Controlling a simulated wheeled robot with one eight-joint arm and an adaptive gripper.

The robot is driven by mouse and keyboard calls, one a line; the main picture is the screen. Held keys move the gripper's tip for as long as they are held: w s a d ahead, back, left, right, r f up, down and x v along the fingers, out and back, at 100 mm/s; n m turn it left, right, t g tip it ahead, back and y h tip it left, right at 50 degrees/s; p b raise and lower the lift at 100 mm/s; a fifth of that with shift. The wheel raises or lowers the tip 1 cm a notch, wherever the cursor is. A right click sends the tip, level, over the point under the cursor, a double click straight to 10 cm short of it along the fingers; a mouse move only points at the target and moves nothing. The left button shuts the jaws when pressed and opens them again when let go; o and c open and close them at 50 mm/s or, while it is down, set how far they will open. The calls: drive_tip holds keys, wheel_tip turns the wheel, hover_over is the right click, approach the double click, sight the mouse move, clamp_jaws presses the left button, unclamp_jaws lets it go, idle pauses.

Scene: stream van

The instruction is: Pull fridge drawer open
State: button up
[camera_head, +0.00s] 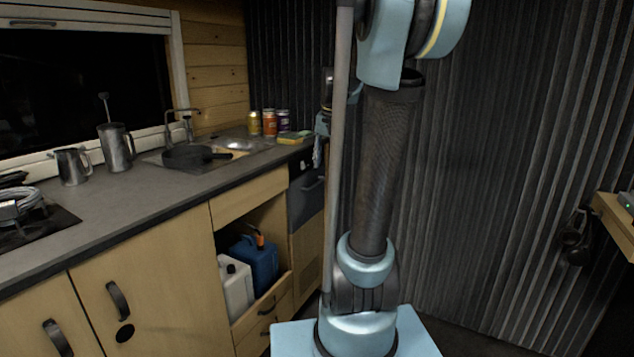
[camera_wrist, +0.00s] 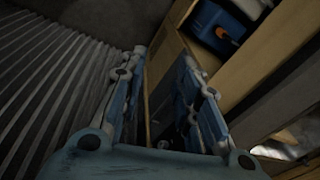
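The fridge drawer appears to be the dark front (camera_head: 306,203) at the right end of the counter in the head view, with a dark handle near its top. It looks shut. My gripper (camera_wrist: 163,57) is open in the wrist view, its two blue-grey fingers apart with nothing gripped. A dark surface shows between the fingers, but I cannot tell whether it is the drawer front or its handle. In the head view my arm and a pole largely hide the gripper, which is near the counter's right end.
A wooden cabinet holds a blue canister (camera_head: 257,260) and a white canister (camera_head: 235,287) in an open compartment left of the fridge. The counter (camera_head: 150,200) carries jugs, a black pan (camera_head: 187,157) and several cans. A corrugated dark wall (camera_head: 500,150) stands at the right.

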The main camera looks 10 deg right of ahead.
drive_tip(key=w+d+r+m, duration=0.1)
drive_tip(key=w+d+m, duration=0.1)
drive_tip(key=w, duration=0.9)
drive_tip(key=m, duration=0.1)
approach(317, 183)
drive_tip(key=shift+y, duration=0.3)
drive_tip(key=x, duration=0.7)
drive_tip(key=shift+w+d+f, duration=0.1)
drive_tip(key=shift+w+f, duration=0.2)
drive_tip(key=shift+f, duration=0.1)
clamp_jaws()
